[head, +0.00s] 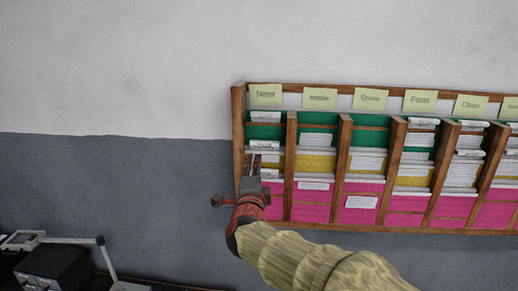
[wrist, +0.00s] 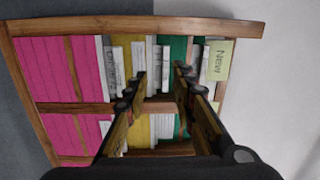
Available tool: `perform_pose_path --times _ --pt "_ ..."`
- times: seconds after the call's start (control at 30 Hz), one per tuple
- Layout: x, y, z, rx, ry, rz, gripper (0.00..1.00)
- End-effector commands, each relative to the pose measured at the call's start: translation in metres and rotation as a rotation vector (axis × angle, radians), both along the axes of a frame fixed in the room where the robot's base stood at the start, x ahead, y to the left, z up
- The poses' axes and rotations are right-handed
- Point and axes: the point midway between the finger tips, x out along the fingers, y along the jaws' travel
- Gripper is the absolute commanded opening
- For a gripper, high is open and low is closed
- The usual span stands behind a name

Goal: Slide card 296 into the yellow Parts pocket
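A wooden wall rack (head: 238,130) holds columns of green, yellow and pink pockets with white cards. The Parts label (head: 420,98) heads a column right of centre in the head view, and its yellow pocket (head: 412,181) has white cards standing in it. My gripper (head: 253,160) is in front of the leftmost column, under the New label (head: 265,94). The wrist view shows my gripper (wrist: 159,75) open over that column's cards, with nothing seen held between its fingers. Card numbers are too small to read, so I cannot tell which is card 296.
The rack's wooden side board (wrist: 140,26) and dividers stand out between columns. Blank wall lies left of the rack. Dark equipment with a pale jointed frame (head: 104,255) is at lower left, apart from the rack.

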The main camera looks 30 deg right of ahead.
Motion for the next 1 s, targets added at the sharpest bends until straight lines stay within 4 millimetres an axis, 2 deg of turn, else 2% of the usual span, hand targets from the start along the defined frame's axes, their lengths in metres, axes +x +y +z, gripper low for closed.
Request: perform_pose_path --times 0.1,0.27,1.0 --pt "0.0 -0.014 0.007 0.034 -0.047 -0.058 0.26" --pt "0.004 -0.022 0.008 0.042 -0.061 -0.076 0.26" --pt "0.068 -0.064 0.012 0.039 -0.06 -0.072 0.26"
